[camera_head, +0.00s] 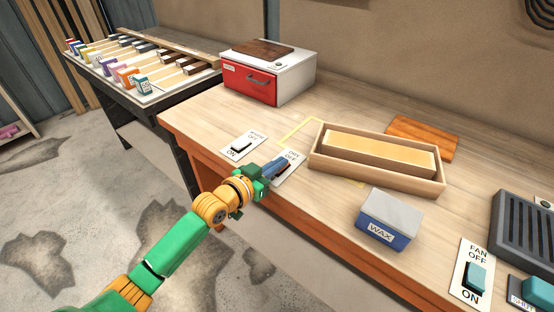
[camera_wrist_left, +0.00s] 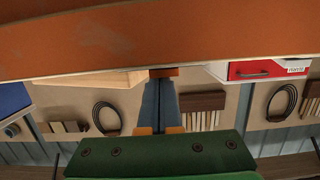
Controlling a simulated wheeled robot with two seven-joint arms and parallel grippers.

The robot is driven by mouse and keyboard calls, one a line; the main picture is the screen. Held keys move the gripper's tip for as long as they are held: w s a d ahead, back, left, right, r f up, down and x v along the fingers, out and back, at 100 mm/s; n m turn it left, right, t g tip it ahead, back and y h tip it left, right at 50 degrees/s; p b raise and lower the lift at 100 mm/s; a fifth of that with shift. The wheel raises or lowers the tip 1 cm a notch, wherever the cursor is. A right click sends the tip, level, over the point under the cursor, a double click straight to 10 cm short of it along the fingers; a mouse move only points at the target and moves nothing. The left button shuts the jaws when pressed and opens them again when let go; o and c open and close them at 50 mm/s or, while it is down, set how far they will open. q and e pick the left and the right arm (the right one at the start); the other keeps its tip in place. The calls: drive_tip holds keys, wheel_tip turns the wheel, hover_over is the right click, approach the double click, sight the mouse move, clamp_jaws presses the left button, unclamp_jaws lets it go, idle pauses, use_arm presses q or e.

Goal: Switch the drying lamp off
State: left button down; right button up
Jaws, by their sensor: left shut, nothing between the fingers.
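A white switch plate (camera_head: 295,156) lies near the front edge of the bench. Its small lettering seems to read "DRY" and "OFF". My left gripper (camera_head: 284,163) is over this plate with its blue-grey fingers shut and empty, and it hides much of the switch. I cannot tell which way the switch is tipped or whether the fingers touch it. The left wrist view shows the shut fingers (camera_wrist_left: 162,103) reaching to the orange-brown bench edge (camera_wrist_left: 150,40); no switch shows there. No lamp can be made out. My right gripper is not in view.
A similar switch plate (camera_head: 236,151) lies just left of my gripper. A wooden tray (camera_head: 440,187) with a pale block, a wax box (camera_head: 389,219) and a fan switch (camera_head: 474,276) are to the right. A red-fronted box (camera_head: 250,85) stands behind.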

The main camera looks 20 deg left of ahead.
use_arm(q)
wheel_tip(320, 180, up, 5)
drive_tip(key=p, duration=0.5)
drive_tip(key=shift+w+r, duration=0.1)
drive_tip(key=v, duration=0.9)
drive_tip(key=shift+r, duration=0.3)
drive_tip(key=s+a+f+n+g+y, duration=0.1)
drive_tip(key=s+a+f+g+y, duration=0.15)
drive_tip(key=f, duration=0.75)
drive_tip(key=s+a+f+n+g+y, duration=0.1)
drive_tip(key=s+a+f+g, duration=0.2)
drive_tip(key=f, duration=0.7)
drive_tip(key=s+a+f+n+g+y, duration=0.15)
drive_tip(key=s+f, duration=0.25)
drive_tip(key=f, duration=0.7)
drive_tip(key=s+d+f+g, duration=0.2)
drive_tip(key=s+f, duration=0.2)
drive_tip(key=s, duration=0.4)
drive_tip(key=s+d+f+m+g, duration=0.1)
drive_tip(key=s+d+f+g, duration=0.1)
drive_tip(key=s+f, duration=0.3)
drive_tip(key=s+d+f+m+g, duration=0.1)
drive_tip(key=s+f, duration=0.4)
drive_tip(key=s, duration=0.8)
drive_tip(key=shift+d+g, duration=0.9)
